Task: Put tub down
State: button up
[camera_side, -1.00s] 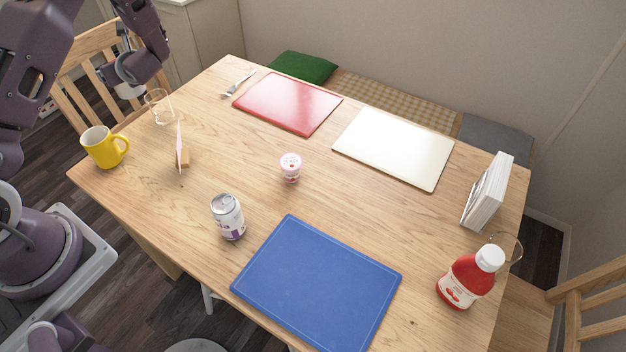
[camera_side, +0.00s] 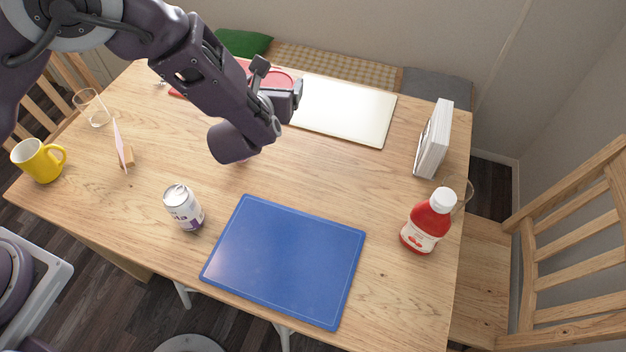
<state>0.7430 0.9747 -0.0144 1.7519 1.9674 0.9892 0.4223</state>
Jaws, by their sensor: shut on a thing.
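The tub (camera_side: 244,161) is a small pink and white pot. Only a sliver of it shows below my wrist, on the wood left of the table's middle. My gripper (camera_side: 246,155) is over it, shut on the tub. My own arm hides the fingers and nearly all of the tub, so I cannot tell whether its base touches the table.
A blue board (camera_side: 285,262) lies in front, with a can (camera_side: 183,208) left of it. A white board (camera_side: 345,110) and partly hidden red board (camera_side: 284,79) lie behind. A red bottle (camera_side: 427,222) and book (camera_side: 434,140) stand right; a yellow mug (camera_side: 38,161) stands left.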

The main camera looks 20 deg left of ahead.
jog(key=s+d+m+h, duration=0.3)
jog(key=s+d, duration=0.2)
jog(key=d, duration=0.6)
jog(key=shift+n, duration=0.3)
jog(key=f, duration=1.5)
jog(key=shift+a, duration=0.25)
jog(key=o, duration=1.3)
jog(key=shift+c, duration=0.2)
jog(key=shift+s+r, duration=0.15)
jog(key=shift+s, duration=0.05)
jog(key=v, duration=1.1)
jog(key=shift+s, duration=0.45)
